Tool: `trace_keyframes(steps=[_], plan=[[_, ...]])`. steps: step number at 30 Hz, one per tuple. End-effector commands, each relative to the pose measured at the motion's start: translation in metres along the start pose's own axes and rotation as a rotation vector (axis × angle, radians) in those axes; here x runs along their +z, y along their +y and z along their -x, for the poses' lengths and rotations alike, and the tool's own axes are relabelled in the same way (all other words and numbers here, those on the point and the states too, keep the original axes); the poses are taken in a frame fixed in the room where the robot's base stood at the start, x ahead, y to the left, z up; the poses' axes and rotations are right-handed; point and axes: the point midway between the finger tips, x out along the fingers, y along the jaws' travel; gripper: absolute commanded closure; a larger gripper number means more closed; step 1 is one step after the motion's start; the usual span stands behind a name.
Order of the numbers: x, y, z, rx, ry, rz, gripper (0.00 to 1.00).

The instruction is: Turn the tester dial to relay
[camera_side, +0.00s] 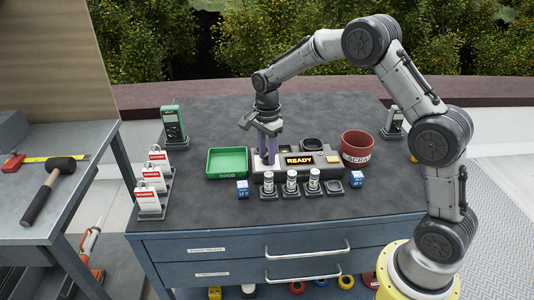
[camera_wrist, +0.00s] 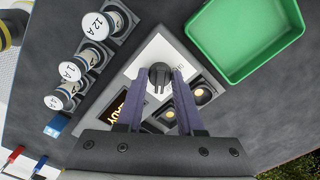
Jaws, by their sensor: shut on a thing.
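The tester dial (camera_wrist: 160,76) is a dark round knob on a white plate in the wrist view. My gripper (camera_wrist: 159,75) reaches down over the left end of the tester, its purple fingers on either side of the dial and shut on it. In the side view my gripper (camera_side: 268,158) hides the dial. The dial's markings are too small or covered to read, so I cannot tell its setting.
A green GOOD tray (camera_side: 226,176) stands left of the tester, and a red SCRAP bin (camera_side: 356,149) stands right. Several fuses (camera_side: 291,182) stand in holders in front, between two blue blocks (camera_side: 242,188). Red-and-white tags (camera_side: 153,177) and a green meter (camera_side: 173,124) stand at left.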

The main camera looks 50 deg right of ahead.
Motion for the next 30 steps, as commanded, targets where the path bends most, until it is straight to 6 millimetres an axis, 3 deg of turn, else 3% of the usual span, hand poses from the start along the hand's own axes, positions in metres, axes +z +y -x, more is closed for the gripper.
trace_keyframes(steps=[9,23,24,28,30], plan=[[-0.0007,-0.0012,0.0026,-0.006,0.001,-0.096,1.0],[-0.0008,-0.0012,0.0027,-0.006,0.001,-0.108,1.0],[-0.0008,-0.0013,0.0028,-0.006,0.001,-0.108,0.6],[-0.0007,-0.001,0.002,-0.004,0.001,-0.108,0.37],[-0.0005,-0.0007,0.0016,-0.003,0.001,-0.108,0.33]])
